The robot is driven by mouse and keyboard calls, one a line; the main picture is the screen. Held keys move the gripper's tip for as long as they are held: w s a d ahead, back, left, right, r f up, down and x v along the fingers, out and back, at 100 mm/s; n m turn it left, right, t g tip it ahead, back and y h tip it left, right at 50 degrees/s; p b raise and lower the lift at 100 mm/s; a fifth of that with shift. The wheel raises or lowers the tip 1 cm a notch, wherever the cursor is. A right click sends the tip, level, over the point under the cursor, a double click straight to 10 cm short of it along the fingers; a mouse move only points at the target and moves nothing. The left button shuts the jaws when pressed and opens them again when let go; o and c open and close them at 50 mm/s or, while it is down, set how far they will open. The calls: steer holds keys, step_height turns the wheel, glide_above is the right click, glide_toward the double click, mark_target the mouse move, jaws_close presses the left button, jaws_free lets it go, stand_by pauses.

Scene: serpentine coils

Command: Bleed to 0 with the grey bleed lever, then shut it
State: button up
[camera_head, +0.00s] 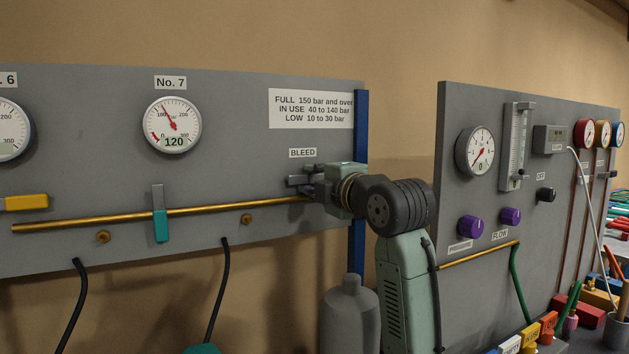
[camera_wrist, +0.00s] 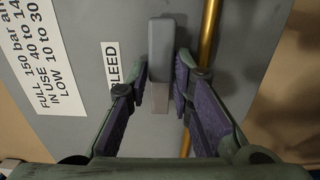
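The grey bleed lever (camera_wrist: 162,50) shows in the wrist view as a bar in front of the panel, beside the BLEED label (camera_wrist: 111,67). My gripper (camera_wrist: 161,88) has its two purple-padded fingers on either side of the lever, with narrow gaps seemingly left between pads and bar. It looks open; contact is hard to judge. In the head view, my gripper (camera_head: 318,186) is at the lever (camera_head: 298,181), just below the BLEED label (camera_head: 303,153), and hides part of it. The No. 7 gauge (camera_head: 172,125) reads 120.
A brass pipe (camera_head: 110,220) runs left from the lever, with a teal-handled lever (camera_head: 161,226) upright on it and a yellow handle (camera_head: 26,202) farther left. A blue post (camera_head: 361,120) edges the panel. A grey cylinder (camera_head: 350,318) stands below. Another panel (camera_head: 460,115) is at right.

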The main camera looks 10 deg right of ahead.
steer(key=o, duration=0.3)
steer(key=shift+o, duration=0.2)
steer(key=v, duration=1.2)
